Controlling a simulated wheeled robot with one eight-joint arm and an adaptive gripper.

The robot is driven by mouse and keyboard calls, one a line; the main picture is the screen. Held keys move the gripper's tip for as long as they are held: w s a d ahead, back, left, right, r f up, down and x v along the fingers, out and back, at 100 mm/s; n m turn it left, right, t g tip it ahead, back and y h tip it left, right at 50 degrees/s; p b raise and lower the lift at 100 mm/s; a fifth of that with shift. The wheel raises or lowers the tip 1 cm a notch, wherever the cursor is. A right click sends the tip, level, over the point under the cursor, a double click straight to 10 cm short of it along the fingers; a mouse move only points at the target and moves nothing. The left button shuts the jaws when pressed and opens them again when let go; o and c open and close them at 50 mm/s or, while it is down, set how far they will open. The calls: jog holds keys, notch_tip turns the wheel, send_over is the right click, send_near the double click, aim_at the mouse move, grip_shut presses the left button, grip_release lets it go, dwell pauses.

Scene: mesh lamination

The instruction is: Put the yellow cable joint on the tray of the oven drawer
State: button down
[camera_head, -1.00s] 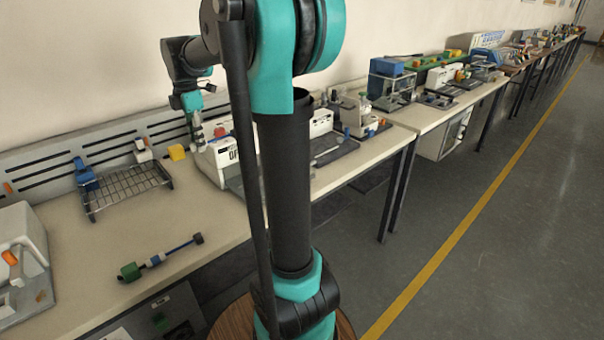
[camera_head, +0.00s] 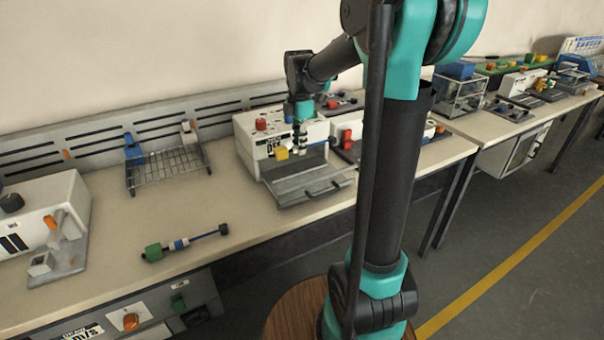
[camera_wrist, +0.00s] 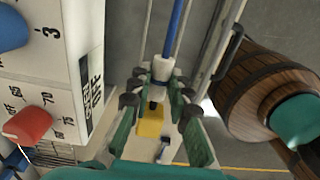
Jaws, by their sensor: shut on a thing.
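The yellow cable joint (camera_head: 282,154) has a yellow block, which also shows in the wrist view (camera_wrist: 150,122), with a white section and a blue cable. My gripper (camera_head: 298,140) is shut on the joint near its white section; its green fingers (camera_wrist: 160,105) sit on both sides of it. The oven (camera_head: 250,140) is a white box with a red knob. Its drawer is out, with a grey tray (camera_head: 312,187) and a front handle. The joint appears held above the inner part of the tray; the exact gap cannot be told.
A green cable joint (camera_head: 152,252) lies on the table (camera_head: 120,215). A wire rack (camera_head: 170,170) with blue and white clamps stands left of the oven. A white device (camera_head: 40,220) stands at far left. Another device with red parts (camera_head: 350,135) is right of the oven.

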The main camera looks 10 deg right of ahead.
aim_at(299, 181)
notch_tip(299, 181, down, 11)
jog(key=shift+a+f, duration=0.1)
dwell(0.4)
jog(key=shift+f, duration=0.1)
jog(key=c, duration=1.7)
grip_release()
notch_tip(299, 181, up, 12)
jog(key=shift+r, duration=0.15)
